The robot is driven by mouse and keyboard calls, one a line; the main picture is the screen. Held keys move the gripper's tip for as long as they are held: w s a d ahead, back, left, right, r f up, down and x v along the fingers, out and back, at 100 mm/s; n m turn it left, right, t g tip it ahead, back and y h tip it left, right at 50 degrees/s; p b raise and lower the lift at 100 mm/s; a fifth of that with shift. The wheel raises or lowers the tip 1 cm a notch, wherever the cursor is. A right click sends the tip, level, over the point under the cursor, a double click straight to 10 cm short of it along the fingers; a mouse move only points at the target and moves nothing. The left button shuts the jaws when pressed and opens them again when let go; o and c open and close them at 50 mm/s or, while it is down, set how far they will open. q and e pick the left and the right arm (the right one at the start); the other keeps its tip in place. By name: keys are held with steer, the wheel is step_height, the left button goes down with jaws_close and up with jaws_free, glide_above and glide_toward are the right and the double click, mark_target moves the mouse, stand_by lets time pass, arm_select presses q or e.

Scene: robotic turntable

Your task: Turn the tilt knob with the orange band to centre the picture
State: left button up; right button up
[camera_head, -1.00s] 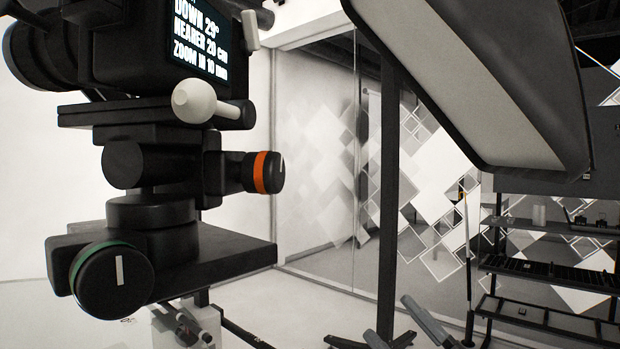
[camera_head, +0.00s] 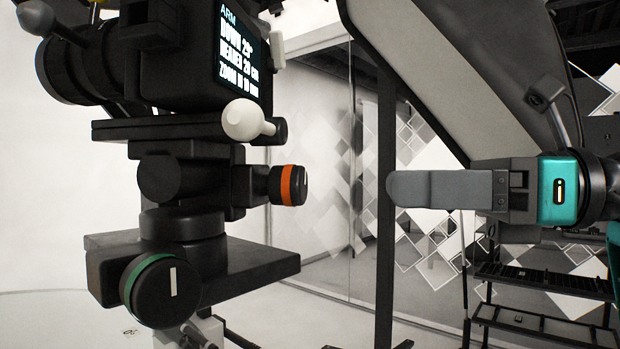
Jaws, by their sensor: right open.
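The black tilt knob with the orange band (camera_head: 287,185) sticks out to the right from the camera head. A pale mark shows on its end face. My right gripper (camera_head: 392,189) comes in from the right at about the knob's height. It is open and empty, apart from the knob, with a visible gap between them. Its fingers overlap in this side-on view. The camera's screen (camera_head: 240,50) reads ARM, DOWN 29°, NEARER 20 cm, ZOOM IN 10 mm. My left gripper is not in view.
A green-banded knob (camera_head: 160,291) sits lower on the head. A white ball-ended handle (camera_head: 248,120) juts out above the orange-banded knob. A large softbox panel (camera_head: 440,70) hangs at upper right, and dark shelves (camera_head: 545,285) stand at lower right.

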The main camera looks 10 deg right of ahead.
mark_target(305, 186)
steer(key=p+x, duration=0.1)
steer(key=x, duration=0.8)
steer(key=shift+a+p, duration=0.15)
steer(key=shift+p, duration=0.25)
steer(key=shift+w+a, duration=0.25)
steer(key=shift+a, duration=0.1)
steer(key=c, duration=1.1)
